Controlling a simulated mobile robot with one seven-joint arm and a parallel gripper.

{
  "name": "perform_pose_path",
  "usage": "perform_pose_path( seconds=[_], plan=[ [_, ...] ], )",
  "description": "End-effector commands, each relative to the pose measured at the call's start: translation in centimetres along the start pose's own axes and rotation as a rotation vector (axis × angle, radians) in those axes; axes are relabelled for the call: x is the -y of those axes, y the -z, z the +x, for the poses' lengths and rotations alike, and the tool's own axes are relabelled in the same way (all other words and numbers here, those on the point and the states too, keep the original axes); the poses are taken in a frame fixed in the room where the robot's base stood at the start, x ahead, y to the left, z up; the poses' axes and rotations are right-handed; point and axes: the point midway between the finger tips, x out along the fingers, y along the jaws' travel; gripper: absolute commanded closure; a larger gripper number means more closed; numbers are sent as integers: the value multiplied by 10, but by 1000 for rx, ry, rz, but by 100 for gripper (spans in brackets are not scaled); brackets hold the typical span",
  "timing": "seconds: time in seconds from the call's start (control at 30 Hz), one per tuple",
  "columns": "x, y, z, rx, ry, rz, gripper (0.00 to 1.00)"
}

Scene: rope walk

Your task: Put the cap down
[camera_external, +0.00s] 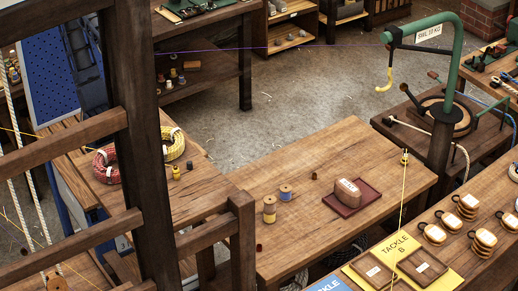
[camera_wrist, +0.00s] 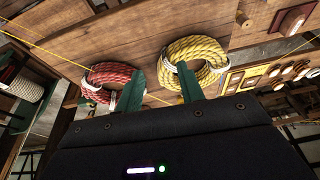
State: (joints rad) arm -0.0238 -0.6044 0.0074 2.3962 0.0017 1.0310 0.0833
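I cannot say for certain which thing is the cap. A small dark brown round piece (camera_external: 315,176) stands on the middle wooden table, left of the red tray. A similar reddish-brown piece (camera_external: 259,247) stands near that table's left edge. In the wrist view, a small dark round piece (camera_wrist: 243,19) lies on the wood beyond the yellow coil. My gripper (camera_wrist: 160,70) shows two green fingers, spread apart with nothing visible between them. They point toward the coils on the bench. My gripper cannot be made out in the external view.
A red coil (camera_external: 106,166) and a yellow coil (camera_external: 171,145) of rope lie on the left bench. Spools (camera_external: 269,209) and a red tray (camera_external: 366,203) with a labelled block stand on the middle table. Dark wooden posts (camera_external: 140,130) block part of the external view.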

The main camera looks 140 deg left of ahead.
Motion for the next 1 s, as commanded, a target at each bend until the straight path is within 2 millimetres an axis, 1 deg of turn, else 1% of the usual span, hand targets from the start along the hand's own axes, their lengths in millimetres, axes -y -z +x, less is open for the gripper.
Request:
perform_pose_path(
  seconds=[0.03, 0.1, 0.2, 0.3, 0.43, 1.0],
  plan=[
    [-3, -14, 2, -18, -1, -8, 62],
    [-6, -29, 6, -40, -2, -24, 62],
    [-10, -45, 12, -63, -4, -41, 62],
    [-12, -55, 16, -77, -5, -50, 62],
    [-13, -59, 18, -82, -6, -56, 62],
    [-13, -59, 18, -82, -6, -56, 62]
  ],
)
